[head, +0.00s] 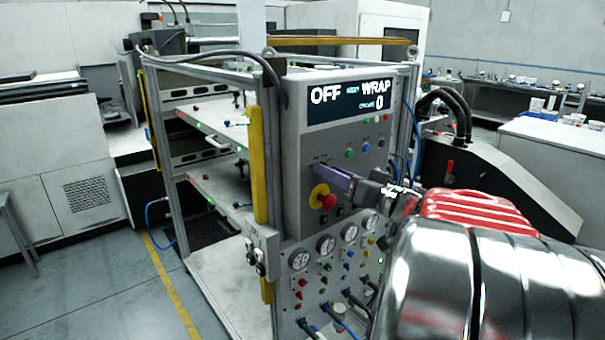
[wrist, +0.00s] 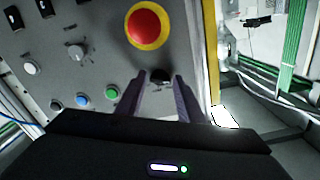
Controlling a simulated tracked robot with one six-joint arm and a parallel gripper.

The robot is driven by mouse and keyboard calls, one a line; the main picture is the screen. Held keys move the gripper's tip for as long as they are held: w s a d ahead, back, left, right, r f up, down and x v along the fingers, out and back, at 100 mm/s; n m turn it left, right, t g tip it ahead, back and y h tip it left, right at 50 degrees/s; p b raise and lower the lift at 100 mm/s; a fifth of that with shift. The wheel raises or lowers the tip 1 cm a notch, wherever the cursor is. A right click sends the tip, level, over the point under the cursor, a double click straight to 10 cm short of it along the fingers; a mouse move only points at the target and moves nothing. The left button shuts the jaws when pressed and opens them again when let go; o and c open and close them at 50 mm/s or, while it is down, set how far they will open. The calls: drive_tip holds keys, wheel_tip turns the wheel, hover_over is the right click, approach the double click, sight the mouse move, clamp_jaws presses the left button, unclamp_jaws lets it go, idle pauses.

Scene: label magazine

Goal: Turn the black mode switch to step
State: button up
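A black knob (wrist: 160,75), which looks like the mode switch, sits on the grey panel just below the red button in the wrist view. My gripper (wrist: 160,80) reaches towards the panel, with its two purple-grey fingers on either side of this knob. The fingers are apart; I cannot tell whether they touch the knob. In the head view my gripper (head: 325,178) is at the panel's left part, above the red button, and hides the knob. The display (head: 350,98) reads OFF, WRAP and 0.
A red stop button (wrist: 148,26) on a yellow ring is close to the fingers; it also shows in the head view (head: 327,200). Green (wrist: 111,91) and blue (wrist: 82,100) buttons lie to the left in the wrist view. A yellow post (head: 258,165) runs along the panel's left edge.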

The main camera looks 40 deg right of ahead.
drive_tip(key=c, duration=0.7)
drive_tip(key=shift+m, duration=0.4)
drive_tip(key=m, duration=0.6)
drive_tip(key=shift+m, duration=0.4)
drive_tip(key=m, duration=0.5)
drive_tip(key=shift+f+m, duration=0.1)
drive_tip(key=shift+m, duration=0.2)
drive_tip(key=m, duration=0.4)
drive_tip(key=shift+m, duration=0.3)
drive_tip(key=shift+f, duration=0.1)
